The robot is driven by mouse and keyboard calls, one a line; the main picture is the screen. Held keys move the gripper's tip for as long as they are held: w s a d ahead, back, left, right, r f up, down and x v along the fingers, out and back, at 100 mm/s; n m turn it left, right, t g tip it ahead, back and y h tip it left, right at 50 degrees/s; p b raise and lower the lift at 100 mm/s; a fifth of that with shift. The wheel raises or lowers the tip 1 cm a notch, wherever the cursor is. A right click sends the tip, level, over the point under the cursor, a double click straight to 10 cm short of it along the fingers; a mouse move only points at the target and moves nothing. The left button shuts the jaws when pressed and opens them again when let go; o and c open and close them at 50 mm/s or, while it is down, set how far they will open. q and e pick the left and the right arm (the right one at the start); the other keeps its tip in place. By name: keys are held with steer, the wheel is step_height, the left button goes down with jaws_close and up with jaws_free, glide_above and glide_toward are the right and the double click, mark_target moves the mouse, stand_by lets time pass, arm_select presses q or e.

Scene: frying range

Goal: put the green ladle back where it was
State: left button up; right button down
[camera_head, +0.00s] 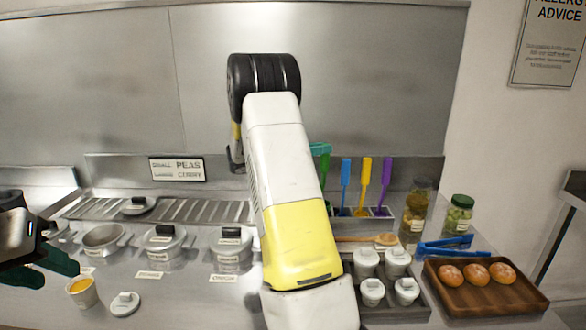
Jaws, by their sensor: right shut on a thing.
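The green ladle (324,165) shows as a short upright piece of handle beside my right forearm, at the left end of the row of ladles. Its lower part is hidden behind my arm. My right gripper (318,148) is almost wholly hidden behind that arm; only a teal fingertip shows at the top of the green handle, shut on it. Blue (345,174), yellow (364,180) and purple (386,188) ladles stand upright in the steel holder (398,212), to the right of the green one. My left gripper (42,269) is at the left edge, fingers apart and empty.
Lidded pots (165,245) and an orange-filled cup (82,291) stand on the counter at left. Small lidded tubs (373,291), a wooden spoon (367,239), jars (458,216), blue tongs (444,246) and a tray of buns (514,299) are at right.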

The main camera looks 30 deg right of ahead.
mark_target(321, 161)
steer(key=shift+f, duration=2.05)
steer(key=c, duration=1.3)
jaws_free()
steer(key=shift+f, duration=0.15)
steer(key=shift+c, duration=0.2)
